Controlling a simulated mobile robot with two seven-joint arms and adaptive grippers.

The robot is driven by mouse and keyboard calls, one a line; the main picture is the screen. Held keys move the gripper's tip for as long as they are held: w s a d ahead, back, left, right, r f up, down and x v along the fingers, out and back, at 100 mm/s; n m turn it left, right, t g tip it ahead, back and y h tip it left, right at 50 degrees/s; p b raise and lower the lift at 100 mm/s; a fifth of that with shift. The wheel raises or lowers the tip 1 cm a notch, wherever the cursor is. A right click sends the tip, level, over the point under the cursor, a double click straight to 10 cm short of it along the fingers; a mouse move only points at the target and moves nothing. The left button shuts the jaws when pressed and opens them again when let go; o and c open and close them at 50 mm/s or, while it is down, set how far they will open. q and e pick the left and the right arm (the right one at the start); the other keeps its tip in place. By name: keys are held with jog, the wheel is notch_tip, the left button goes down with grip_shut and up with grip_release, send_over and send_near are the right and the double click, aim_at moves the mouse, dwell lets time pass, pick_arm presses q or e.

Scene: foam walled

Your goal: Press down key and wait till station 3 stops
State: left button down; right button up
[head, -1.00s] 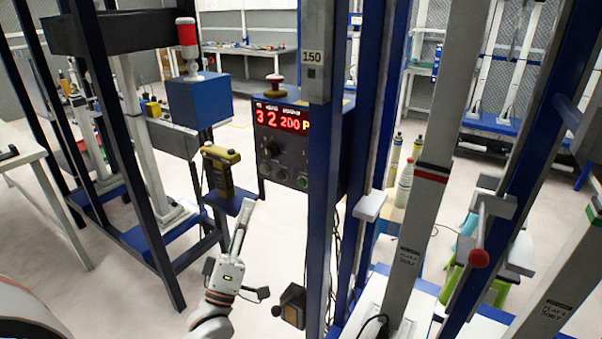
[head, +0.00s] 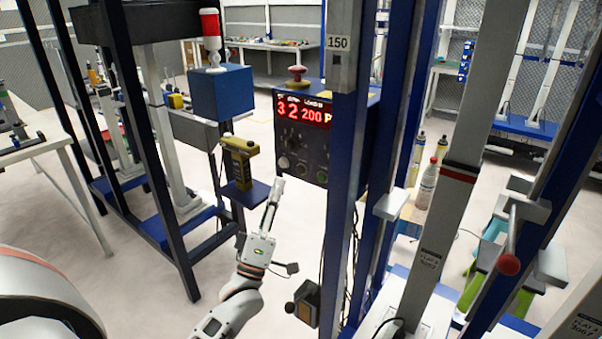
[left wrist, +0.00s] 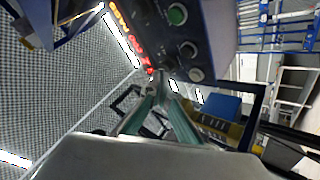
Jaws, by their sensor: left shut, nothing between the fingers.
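The control box (head: 302,155) hangs on the blue post, with a red lit display (head: 303,112) reading "3 2 200 P". Below the display are several knobs and a green button (head: 322,177). The box also shows in the left wrist view (left wrist: 205,25), with its green button (left wrist: 177,14) and dark knobs. My left gripper (head: 279,182) is shut and empty, pointing up just below the box's lower left edge. In the left wrist view its fingertips (left wrist: 158,80) meet near the panel's edge, seemingly apart from it. My right gripper is not in view.
A yellow-and-black device (head: 240,160) on a small blue shelf stands left of the box. A red mushroom button (head: 297,76) tops the box. A blue block (head: 222,92) and dark frame stand behind left. Posts crowd the right; the front-left floor is open.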

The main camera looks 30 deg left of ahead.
aim_at(301, 170)
pick_arm(q)
jog(key=w, duration=0.4)
jog(key=shift+w+d+b, duration=0.2)
jog(key=shift+b, duration=0.1)
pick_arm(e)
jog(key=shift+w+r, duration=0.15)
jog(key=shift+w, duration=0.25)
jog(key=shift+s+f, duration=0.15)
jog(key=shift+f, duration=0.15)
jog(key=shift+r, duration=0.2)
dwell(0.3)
pick_arm(q)
jog(key=shift+w, duration=0.1)
jog(key=shift+w, duration=0.3)
